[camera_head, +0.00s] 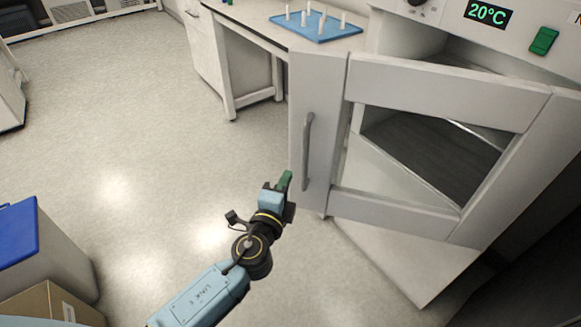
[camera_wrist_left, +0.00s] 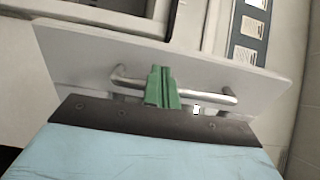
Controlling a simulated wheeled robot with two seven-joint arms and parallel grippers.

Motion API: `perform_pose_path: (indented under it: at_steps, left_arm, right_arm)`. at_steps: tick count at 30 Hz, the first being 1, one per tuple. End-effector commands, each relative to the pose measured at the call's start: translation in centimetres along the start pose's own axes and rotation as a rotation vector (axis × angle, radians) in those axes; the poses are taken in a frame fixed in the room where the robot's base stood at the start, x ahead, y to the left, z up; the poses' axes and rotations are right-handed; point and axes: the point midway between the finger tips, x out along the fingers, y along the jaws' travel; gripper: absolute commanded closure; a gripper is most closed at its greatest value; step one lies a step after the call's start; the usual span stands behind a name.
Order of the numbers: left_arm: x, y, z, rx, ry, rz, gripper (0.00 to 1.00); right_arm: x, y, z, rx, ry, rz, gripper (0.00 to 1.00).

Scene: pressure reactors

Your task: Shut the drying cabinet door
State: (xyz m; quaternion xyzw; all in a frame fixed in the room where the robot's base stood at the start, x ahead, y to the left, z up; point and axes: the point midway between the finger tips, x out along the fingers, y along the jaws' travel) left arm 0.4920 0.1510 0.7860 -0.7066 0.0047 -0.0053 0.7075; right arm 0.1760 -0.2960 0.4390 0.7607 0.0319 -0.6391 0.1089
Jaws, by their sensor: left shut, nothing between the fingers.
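The drying cabinet door (camera_head: 325,135) stands open, its windowed frame swung out in front of the white cabinet (camera_head: 395,250). Its metal bar handle (camera_head: 307,152) is near the door's left edge. My left gripper (camera_head: 286,180) is just left of the handle's lower end in the head view. Its green fingers (camera_wrist_left: 161,88) are shut and empty. In the left wrist view they overlap the middle of the handle (camera_wrist_left: 215,92), with the door panel (camera_wrist_left: 85,58) behind; I cannot tell whether they touch it. My right gripper is out of view.
A temperature display (camera_head: 488,12) and green switch (camera_head: 544,41) are above the opening. A bench (camera_head: 255,25) with a blue peg tray (camera_head: 315,27) stands behind the door. A blue-lidded bin (camera_head: 18,235) and cardboard box (camera_head: 50,305) are at lower left. Floor between is clear.

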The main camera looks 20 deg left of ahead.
Motion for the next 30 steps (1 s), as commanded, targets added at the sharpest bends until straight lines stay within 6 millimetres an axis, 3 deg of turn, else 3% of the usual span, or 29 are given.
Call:
perform_pose_path:
  at_steps: [3, 9, 23, 30]
  left_arm:
    - [2.1, 0.0, 0.0, -0.001, -0.001, -0.001, 1.0]
    - [3.9, 0.0, 0.0, -0.001, 0.0, 0.0, 1.0]
    - [4.3, 0.0, 0.1, -0.001, 0.0, 0.001, 1.0]
    - [5.8, 0.1, 1.3, 0.001, 0.012, -0.001, 1.0]
  right_arm:
    - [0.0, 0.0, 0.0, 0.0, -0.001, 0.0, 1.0]
    - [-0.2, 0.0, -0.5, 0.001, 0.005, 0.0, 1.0]
    - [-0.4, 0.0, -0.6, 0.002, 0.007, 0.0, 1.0]
    - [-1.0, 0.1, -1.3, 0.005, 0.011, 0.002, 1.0]
